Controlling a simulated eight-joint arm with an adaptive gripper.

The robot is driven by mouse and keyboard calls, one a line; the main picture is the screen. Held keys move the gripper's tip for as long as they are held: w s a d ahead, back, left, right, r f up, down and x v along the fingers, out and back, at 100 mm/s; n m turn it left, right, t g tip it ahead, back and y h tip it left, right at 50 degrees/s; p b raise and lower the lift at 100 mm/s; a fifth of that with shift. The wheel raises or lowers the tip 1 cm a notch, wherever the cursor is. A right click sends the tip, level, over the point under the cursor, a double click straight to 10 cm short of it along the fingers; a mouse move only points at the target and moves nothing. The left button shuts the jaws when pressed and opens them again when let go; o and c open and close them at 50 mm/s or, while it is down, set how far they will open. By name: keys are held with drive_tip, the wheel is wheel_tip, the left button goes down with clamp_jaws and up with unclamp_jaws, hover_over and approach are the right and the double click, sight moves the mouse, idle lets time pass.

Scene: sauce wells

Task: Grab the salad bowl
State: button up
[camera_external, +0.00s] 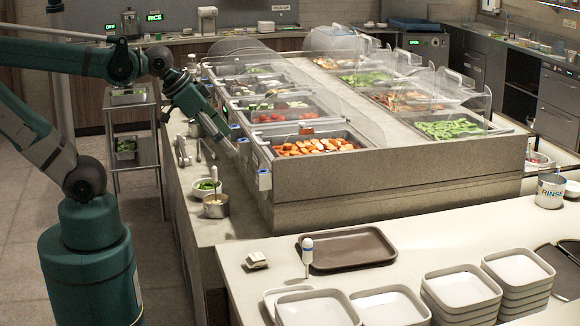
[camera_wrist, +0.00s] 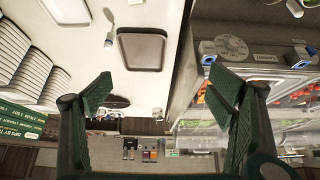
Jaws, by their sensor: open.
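No single thing is clearly marked as the salad bowl. White square bowls stand in several stacks (camera_external: 461,288) on the front counter, and single ones (camera_external: 316,308) sit to their left. A small white round bowl with greens (camera_external: 207,186) stands on the side ledge, by a metal pot (camera_external: 215,206). My gripper (camera_external: 236,150) is above the ledge beside the food bar, apart from all the bowls. In the wrist view my gripper (camera_wrist: 165,88) is open, with nothing between its fingers. Stacked white dishes (camera_wrist: 32,68) show there at the left.
The food bar (camera_external: 400,170) with clear guards stands right of my gripper. A rinse pot (camera_external: 550,191) is at the right.

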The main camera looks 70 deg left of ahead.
wheel_tip(320, 180, up, 4)
drive_tip(key=n+g, duration=0.7)
drive_tip(key=n, duration=1.1)
hover_over(206, 188)
wheel_tip(206, 188, down, 29)
drive_tip(key=shift+r+b, duration=0.15)
drive_tip(key=shift+b, duration=0.3)
drive_tip(key=shift+f, duration=0.55)
drive_tip(key=shift+f, duration=0.1)
drive_tip(key=shift+f, duration=1.2)
